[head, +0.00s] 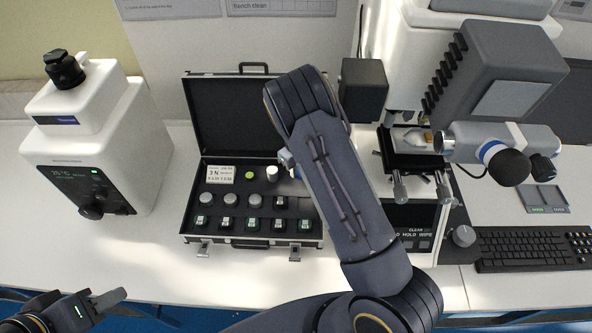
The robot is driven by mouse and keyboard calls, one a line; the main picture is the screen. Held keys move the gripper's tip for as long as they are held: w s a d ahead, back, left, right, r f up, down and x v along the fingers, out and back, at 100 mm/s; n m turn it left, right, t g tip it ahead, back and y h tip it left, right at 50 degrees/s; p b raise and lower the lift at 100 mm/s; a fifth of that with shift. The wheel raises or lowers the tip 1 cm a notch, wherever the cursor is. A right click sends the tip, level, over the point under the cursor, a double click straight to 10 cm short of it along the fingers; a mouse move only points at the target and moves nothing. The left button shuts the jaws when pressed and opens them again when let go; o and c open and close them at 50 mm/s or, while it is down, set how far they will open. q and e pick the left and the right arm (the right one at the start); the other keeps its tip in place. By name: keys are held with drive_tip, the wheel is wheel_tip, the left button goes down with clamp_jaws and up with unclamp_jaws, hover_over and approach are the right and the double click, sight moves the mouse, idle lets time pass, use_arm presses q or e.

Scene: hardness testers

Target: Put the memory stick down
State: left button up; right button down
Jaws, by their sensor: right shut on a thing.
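I cannot make out the memory stick. My right arm rises from the bottom and crosses the right side of the open case (187,240).
The case holds several round metal pieces and small green-marked blocks. A white device (110,140) stands at the left. A large hardness tester (410,60) with a stage (412,160) stands right of my arm. The keyboard (525,248) is at the right. The front left tabletop is clear.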

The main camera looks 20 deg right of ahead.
wheel_tip(320, 180, down, 2)
drive_tip(key=shift+f, duration=0.1)
drive_tip(key=shift+f, duration=0.15)
drive_tip(key=c, duration=1.3)
unclamp_jaws()
